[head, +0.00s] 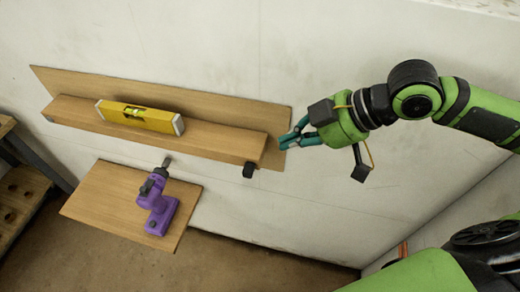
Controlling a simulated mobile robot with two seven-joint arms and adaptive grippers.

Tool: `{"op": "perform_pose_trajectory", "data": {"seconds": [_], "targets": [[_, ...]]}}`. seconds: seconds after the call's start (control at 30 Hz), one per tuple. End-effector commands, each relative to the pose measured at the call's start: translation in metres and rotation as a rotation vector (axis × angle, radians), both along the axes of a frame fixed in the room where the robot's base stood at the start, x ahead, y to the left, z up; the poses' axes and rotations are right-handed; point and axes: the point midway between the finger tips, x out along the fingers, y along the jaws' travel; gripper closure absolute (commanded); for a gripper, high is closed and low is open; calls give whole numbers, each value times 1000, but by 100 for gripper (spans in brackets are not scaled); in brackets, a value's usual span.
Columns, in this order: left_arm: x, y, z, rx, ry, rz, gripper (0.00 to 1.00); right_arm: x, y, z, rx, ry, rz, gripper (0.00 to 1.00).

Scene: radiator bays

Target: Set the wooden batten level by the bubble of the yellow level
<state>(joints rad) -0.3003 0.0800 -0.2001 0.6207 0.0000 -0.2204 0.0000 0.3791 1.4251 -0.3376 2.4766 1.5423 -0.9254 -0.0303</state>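The wooden batten (190,136) runs along the wall, its right end lower in the picture than its left. A yellow level (140,117) lies on top of it, left of the middle. Its greenish vial shows, but the bubble is too small to read. My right gripper (284,142) has its teal fingers just right of the batten's right end, by the edge of the backboard. A small gap seems to separate it from the batten. Its fingertips are close together, and I cannot tell whether they are shut. My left gripper is out of view.
A thin wooden backboard (200,100) is behind the batten. Dark pieces show under the batten's ends, one at the right (249,170). Below, a purple drill (158,203) stands on a wooden board (105,200). A wooden rack (20,200) is at the left edge.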

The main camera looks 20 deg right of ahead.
Motion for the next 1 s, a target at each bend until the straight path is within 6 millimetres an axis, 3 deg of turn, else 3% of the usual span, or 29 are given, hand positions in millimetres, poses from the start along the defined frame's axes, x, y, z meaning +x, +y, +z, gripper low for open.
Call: {"op": "perform_pose_trajectory", "data": {"seconds": [0.3, 0.73, 1.0], "targets": [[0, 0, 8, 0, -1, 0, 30, 10, 17, -17, 9, 2, 2, 100], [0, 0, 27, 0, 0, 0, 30, 40, 62, -72, 5, 6, 1, 100], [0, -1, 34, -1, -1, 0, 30, 39, 58, -106, 1, 3, -1, 100]]}}
